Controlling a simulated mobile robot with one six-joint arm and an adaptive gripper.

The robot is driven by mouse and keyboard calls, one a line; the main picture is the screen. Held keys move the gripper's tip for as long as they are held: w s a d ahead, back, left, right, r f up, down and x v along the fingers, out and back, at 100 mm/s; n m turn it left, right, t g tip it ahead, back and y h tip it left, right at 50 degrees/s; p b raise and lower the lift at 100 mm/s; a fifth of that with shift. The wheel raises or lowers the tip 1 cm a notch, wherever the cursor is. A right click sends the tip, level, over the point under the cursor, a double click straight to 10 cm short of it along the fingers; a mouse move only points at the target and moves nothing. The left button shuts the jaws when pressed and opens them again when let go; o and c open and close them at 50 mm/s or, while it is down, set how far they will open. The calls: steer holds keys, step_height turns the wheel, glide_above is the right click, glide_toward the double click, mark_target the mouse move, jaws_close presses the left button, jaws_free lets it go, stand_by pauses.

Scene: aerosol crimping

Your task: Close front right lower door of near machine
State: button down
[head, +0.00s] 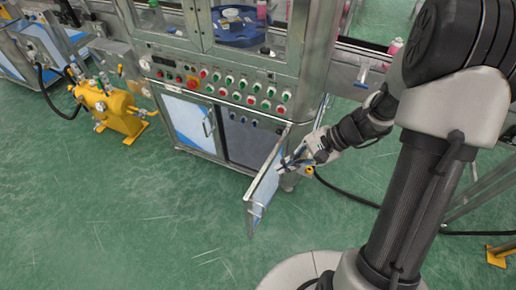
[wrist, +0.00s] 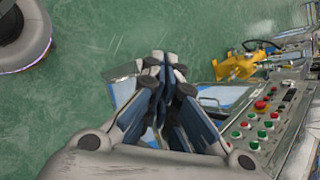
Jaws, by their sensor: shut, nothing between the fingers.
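The near machine's front right lower door (head: 265,186) stands swung open, jutting out from the cabinet toward the viewer. Its hinge side is at the cabinet's right corner. It has a pale blue and white panel in a metal frame. The dark opening (head: 244,140) beside it is uncovered. My gripper (head: 285,163) is shut and empty, beside the door's upper part near the hinge side; I cannot tell if it touches. In the wrist view, my gripper's closed fingers (wrist: 165,62) overlap the door panel (wrist: 125,90) and hide part of it.
The left lower door (head: 188,120) is closed, with a bar handle. Above is a sloped panel of buttons (head: 235,88). A yellow pump unit (head: 110,107) stands at the left. A black hose (head: 345,193) runs along the floor at the right. Green floor (head: 130,215) in front is clear.

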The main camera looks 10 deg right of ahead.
steer(key=w+d+f+m+t+y+p, duration=0.1)
steer(key=d+f+m+t, duration=0.1)
steer(key=f+m, duration=0.35)
steer(key=w+d+f+m+t+y+p, duration=0.1)
steer(key=d+f+m, duration=0.1)
steer(key=f, duration=0.6)
steer(key=m+t+h+p, duration=0.1)
steer(key=m+t+p, duration=0.15)
steer(key=m, duration=0.35)
glide_toward(253, 196)
steer(key=shift+t, duration=0.25)
steer(key=w+a+f+b, duration=0.1)
steer(key=b, duration=0.1)
steer(key=w+a+f+b, duration=0.1)
steer(key=f+b, duration=0.1)
steer(key=shift+a+f, duration=0.25)
steer(key=shift+a, duration=0.15)
steer(key=shift+w+a+r, duration=0.1)
steer(key=shift+w+a, duration=0.2)
steer(key=shift+a, duration=0.2)
